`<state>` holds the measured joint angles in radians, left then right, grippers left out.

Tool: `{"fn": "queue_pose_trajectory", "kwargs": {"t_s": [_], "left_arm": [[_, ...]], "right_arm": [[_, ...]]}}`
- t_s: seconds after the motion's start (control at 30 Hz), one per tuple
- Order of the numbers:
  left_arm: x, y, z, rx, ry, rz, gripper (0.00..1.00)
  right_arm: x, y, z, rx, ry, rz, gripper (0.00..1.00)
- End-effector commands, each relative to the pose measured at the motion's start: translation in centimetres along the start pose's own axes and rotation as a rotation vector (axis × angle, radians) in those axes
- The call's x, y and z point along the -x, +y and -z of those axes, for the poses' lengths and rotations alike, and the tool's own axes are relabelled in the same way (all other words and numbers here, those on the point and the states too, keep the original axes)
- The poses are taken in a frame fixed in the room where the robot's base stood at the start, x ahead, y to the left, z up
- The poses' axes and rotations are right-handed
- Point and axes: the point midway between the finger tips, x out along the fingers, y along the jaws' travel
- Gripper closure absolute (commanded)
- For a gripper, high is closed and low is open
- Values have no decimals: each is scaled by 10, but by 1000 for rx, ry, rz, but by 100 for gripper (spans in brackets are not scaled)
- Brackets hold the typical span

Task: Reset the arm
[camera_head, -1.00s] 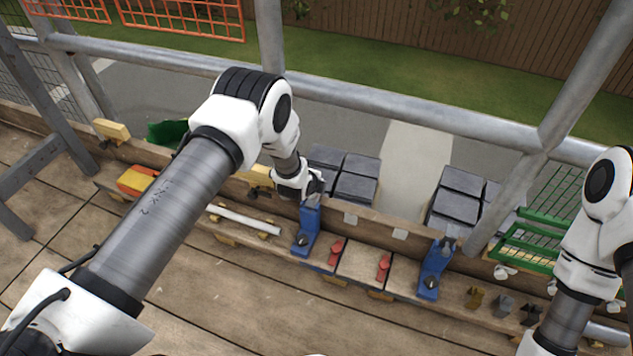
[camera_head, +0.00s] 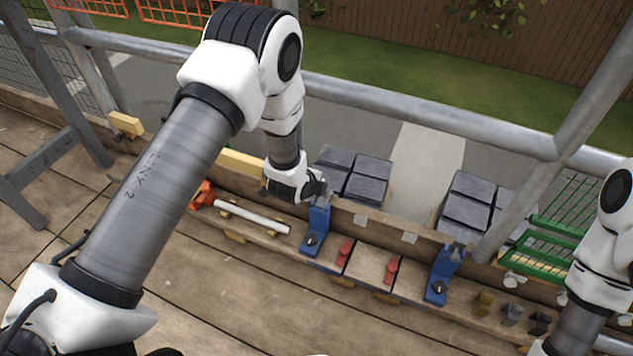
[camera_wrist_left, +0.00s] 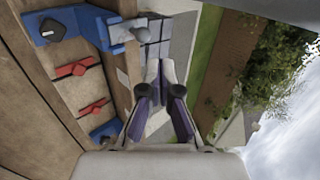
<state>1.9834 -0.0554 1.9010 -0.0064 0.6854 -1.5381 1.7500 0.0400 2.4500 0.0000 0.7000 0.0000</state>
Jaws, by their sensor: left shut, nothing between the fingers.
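My left arm (camera_head: 170,190) reaches in from the left in the head view, with its elbow high. My left gripper (camera_head: 324,192) points down just above the left blue clamp (camera_head: 317,232). In the left wrist view my left gripper (camera_wrist_left: 160,75) has its two fingertips together, with nothing between them. A blue clamp also shows at the top left of that view (camera_wrist_left: 60,27). I cannot tell whether the gripper touches the clamp. My right arm (camera_head: 600,250) shows at the right edge, and its gripper is out of view.
A wooden ledge holds a white rod (camera_head: 255,218), red handles (camera_head: 391,270), a second blue clamp (camera_head: 440,277) and small dark blocks (camera_head: 513,314). Stacked grey tiles (camera_head: 368,180) and a green rack (camera_head: 545,245) lie behind. A metal rail (camera_head: 430,118) crosses above. The plank floor in front is clear.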

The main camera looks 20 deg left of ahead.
Motion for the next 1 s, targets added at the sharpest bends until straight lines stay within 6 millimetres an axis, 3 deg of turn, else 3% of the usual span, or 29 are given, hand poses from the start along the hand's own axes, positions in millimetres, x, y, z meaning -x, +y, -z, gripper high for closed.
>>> {"fn": "queue_pose_trajectory", "kwargs": {"t_s": [0.17,0.67,0.77,0.87,1.0], "left_arm": [[13,0,0,0,0,1,100],[12,4,0,0,0,-5,100],[6,32,-3,10,-2,-53,100],[14,96,-9,31,-10,-174,100],[62,211,-16,303,-74,-418,100]], "right_arm": [[0,0,0,0,0,0,60],[0,0,0,0,0,0,60],[0,0,0,0,0,0,60],[0,0,0,0,0,0,60],[0,0,0,0,0,0,60]]}}
